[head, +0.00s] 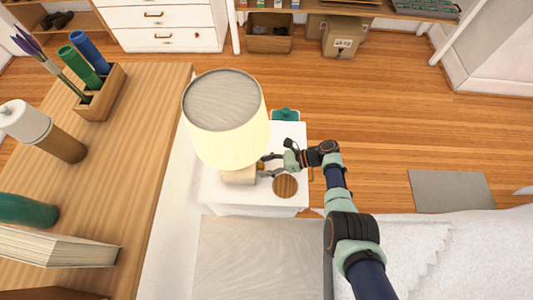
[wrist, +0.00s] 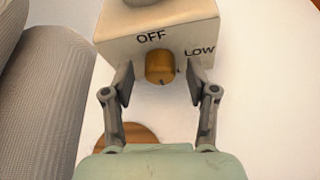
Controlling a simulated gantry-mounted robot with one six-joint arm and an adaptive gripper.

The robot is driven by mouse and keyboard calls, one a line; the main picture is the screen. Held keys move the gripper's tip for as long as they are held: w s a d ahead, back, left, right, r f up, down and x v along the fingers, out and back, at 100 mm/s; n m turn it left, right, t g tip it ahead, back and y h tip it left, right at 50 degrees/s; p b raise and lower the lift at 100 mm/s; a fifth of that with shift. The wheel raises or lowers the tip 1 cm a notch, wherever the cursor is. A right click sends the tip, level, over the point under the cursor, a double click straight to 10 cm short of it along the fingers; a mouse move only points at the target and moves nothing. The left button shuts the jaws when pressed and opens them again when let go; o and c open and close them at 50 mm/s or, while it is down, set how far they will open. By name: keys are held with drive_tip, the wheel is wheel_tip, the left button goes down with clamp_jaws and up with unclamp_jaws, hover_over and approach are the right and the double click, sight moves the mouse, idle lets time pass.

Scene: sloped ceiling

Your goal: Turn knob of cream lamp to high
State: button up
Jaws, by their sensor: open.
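The cream lamp has a round pale shade (head: 228,145) and a block base (head: 238,176) on a white bedside table (head: 238,205). In the wrist view the lamp base (wrist: 125,35) shows the labels OFF and LOW; no HIGH label is visible. The orange-brown knob (wrist: 160,67) sticks out below and between those labels. A small dark mark shows on its lower front; I cannot tell its setting. My gripper (wrist: 159,85) is open, with one finger on each side of the knob and a gap on both sides. In the head view my gripper (head: 266,166) is beside the base.
A round wooden coaster (head: 286,186) lies on the bedside table beneath my gripper. A teal object (head: 285,115) is at the table's back edge. A grey pillow (head: 262,258) lies in front. A wooden desk (head: 130,170) with books and holders stands left.

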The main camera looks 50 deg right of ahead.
drive_tip(key=v, duration=1.2)
